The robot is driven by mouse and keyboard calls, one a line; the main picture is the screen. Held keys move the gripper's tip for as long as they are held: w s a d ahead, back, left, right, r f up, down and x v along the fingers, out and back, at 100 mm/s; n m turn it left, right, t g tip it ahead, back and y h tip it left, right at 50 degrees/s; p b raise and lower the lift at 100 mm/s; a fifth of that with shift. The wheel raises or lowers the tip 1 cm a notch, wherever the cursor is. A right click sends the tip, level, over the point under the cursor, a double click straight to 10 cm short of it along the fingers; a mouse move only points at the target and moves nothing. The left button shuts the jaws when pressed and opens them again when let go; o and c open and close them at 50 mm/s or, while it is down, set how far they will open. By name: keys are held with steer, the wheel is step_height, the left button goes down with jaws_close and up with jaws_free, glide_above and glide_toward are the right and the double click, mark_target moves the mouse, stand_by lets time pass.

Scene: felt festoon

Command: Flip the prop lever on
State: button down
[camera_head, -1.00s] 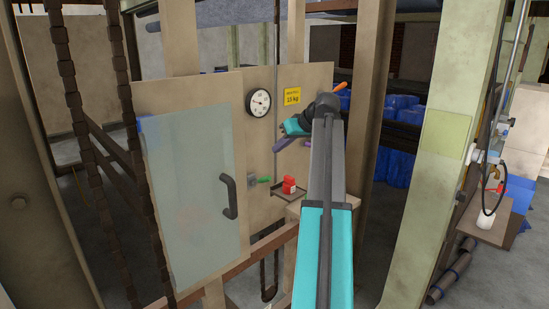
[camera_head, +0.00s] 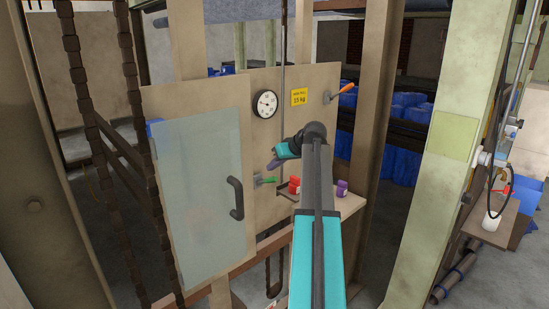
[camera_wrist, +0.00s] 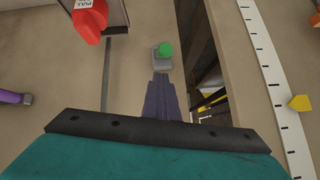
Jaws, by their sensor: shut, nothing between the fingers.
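A lever with a green handle (camera_head: 265,180) on a grey base sits on the beige panel (camera_head: 300,125), right of the cabinet door handle. The wrist view shows its green end (camera_wrist: 165,49) just beyond my fingertips. A lever with an orange handle (camera_head: 346,87) is at the panel's upper right. I cannot tell by label which is the prop lever. My gripper (camera_head: 272,163) is shut and empty, its purple fingers (camera_wrist: 160,95) pointing at the green lever. It hangs slightly above that lever in the head view; contact cannot be made out.
A red object (camera_wrist: 88,18) and a purple one (camera_head: 341,188) are by the ledge (camera_head: 348,205). A frosted cabinet door (camera_head: 200,190) with a dark handle (camera_head: 236,198) stands left. A ticked white strip (camera_wrist: 272,80) shows too.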

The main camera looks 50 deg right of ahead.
steer(key=shift+s+a+f, duration=0.2)
steer(key=shift+s+f, duration=0.2)
steer(key=shift+f, duration=0.35)
steer(key=shift+a+f, duration=0.1)
steer(key=shift+a, duration=0.05)
